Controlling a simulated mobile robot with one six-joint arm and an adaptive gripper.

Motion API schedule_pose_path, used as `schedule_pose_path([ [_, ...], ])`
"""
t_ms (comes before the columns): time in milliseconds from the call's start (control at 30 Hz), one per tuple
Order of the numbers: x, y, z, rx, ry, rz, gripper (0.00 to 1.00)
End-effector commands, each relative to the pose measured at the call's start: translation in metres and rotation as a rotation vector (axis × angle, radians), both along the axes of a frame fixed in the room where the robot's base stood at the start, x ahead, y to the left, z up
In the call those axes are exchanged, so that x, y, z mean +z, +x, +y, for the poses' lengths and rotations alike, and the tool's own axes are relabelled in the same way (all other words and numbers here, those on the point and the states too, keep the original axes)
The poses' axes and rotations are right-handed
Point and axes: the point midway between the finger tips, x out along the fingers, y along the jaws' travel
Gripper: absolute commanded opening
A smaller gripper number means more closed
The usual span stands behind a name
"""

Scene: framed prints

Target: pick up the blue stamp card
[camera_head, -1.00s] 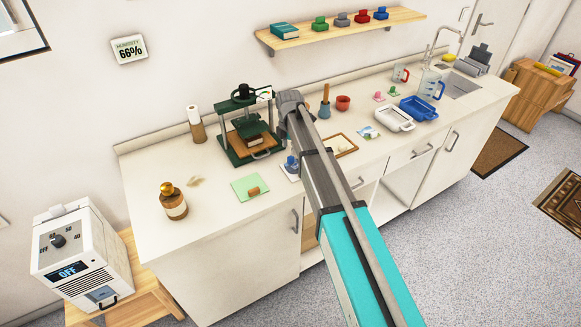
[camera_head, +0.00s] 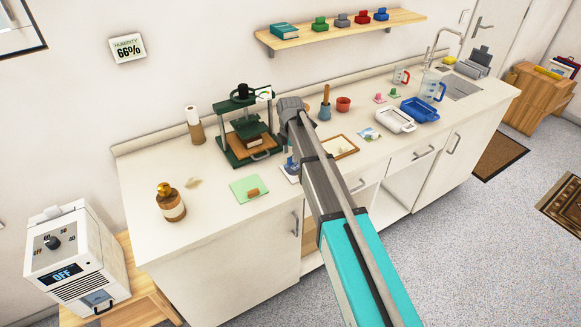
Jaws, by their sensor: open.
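A white card (camera_head: 287,174) lies on the counter just right of the green mat, with a small blue stamp-like piece (camera_head: 289,164) on or beside it. The arm covers its right side, so I cannot tell its full outline. Another small card (camera_head: 369,135) with a blue and green picture lies farther right, beside a wooden frame. My arm reaches up from the bottom right over the counter edge, and its grey wrist end shows above and beyond the white card. My gripper's fingers are hidden behind the arm.
A green press (camera_head: 240,141) stands left of my wrist, and a brown bottle (camera_head: 170,205) at the counter's left. The green mat (camera_head: 247,187) holds a small wooden block. A white tray (camera_head: 397,121) and blue tray (camera_head: 420,108) stand right.

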Motion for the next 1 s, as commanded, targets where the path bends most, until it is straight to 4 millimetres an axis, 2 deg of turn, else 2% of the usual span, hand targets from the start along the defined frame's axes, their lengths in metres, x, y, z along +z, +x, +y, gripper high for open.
schedule_pose_path([
  [100,-0.014,0.000,-0.002,0.000,0.000,0.000,0.64],
  [400,-0.031,0.001,-0.002,0.000,0.000,0.000,0.64],
  [1000,-0.032,0.001,-0.002,-0.001,0.000,0.000,0.64],
])
